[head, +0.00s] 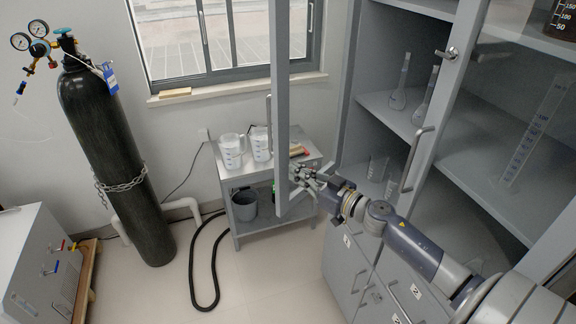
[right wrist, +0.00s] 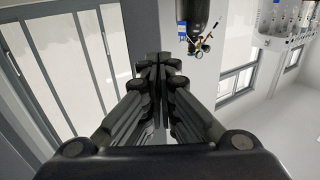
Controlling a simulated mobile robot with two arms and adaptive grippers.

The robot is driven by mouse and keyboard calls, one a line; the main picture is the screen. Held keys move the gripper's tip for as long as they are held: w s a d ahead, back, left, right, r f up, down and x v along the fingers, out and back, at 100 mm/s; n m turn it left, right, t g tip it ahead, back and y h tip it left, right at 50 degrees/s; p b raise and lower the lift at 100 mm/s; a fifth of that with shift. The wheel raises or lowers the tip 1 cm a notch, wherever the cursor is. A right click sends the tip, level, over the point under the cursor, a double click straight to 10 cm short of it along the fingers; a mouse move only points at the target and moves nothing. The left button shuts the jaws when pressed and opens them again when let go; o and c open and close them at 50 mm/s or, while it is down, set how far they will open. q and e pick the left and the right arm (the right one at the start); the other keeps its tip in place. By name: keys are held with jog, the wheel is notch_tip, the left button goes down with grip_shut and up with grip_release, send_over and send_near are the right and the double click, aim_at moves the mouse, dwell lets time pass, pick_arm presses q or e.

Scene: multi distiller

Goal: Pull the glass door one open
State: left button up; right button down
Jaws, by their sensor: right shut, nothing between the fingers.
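A grey-framed glass door (head: 281,100) stands swung out from the left side of the tall cabinet, with the shelves behind it exposed. Its upright handle (head: 269,118) shows on the left edge of the frame. My right gripper (head: 301,174) is at the lower part of this door, close to the frame's free edge; I cannot tell whether it touches. In the right wrist view the right gripper's fingers (right wrist: 158,75) are together with nothing between them. A second glass door with a handle (head: 417,160) covers the right part of the cabinet. My left gripper is out of view.
A small grey trolley (head: 243,178) with measuring jugs (head: 231,152) stands behind the open door. A black gas cylinder (head: 118,165) is chained at the left. Glass flasks (head: 400,90) stand on the cabinet shelf. Drawers (head: 345,270) lie below. The floor at centre left is mostly free, with a black hose.

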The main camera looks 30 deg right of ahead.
aim_at(280, 164)
jog(key=shift+p+x, duration=0.35)
jog(key=shift+x, duration=1.55)
